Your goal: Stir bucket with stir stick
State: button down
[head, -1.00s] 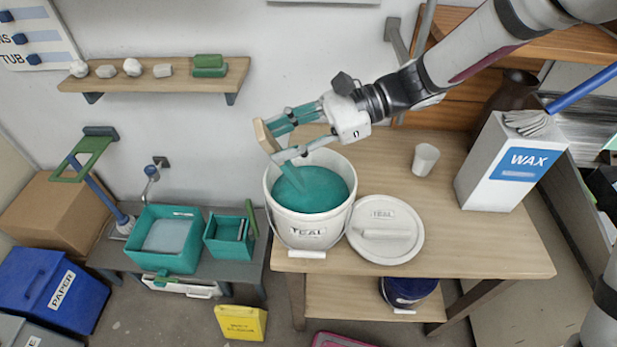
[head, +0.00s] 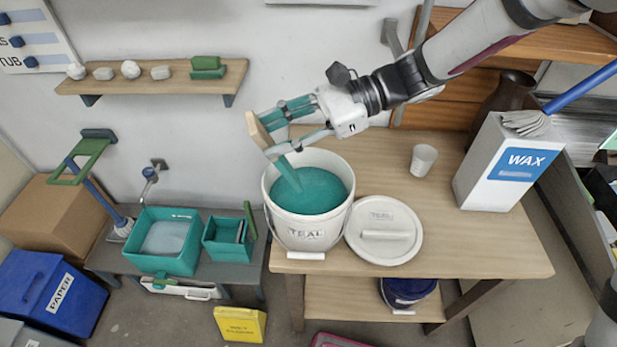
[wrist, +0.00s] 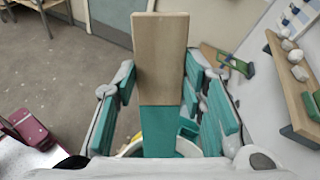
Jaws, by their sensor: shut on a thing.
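The white bucket (head: 307,232), labelled TEAL, stands open on the wooden table and holds teal glaze (head: 318,192). My gripper (head: 268,138) is above the bucket's back left rim, shut on the stir stick (head: 258,132). The stick has a bare wood upper part and a teal lower part; its lower end reaches down into the bucket, to the glaze. In the wrist view the stick (wrist: 160,60) stands between my fingers, with part of the bucket rim behind it. The stick's tip is hidden in the glaze.
The bucket's white lid (head: 384,230) lies on the table right of the bucket. A white cup (head: 423,159) and a WAX box (head: 508,165) stand farther right. A wall shelf (head: 150,78) with small pieces is at left. Teal tubs (head: 160,262) stand on a lower bench.

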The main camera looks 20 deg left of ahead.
aim_at(255, 116)
jog(key=shift+r, duration=2.55)
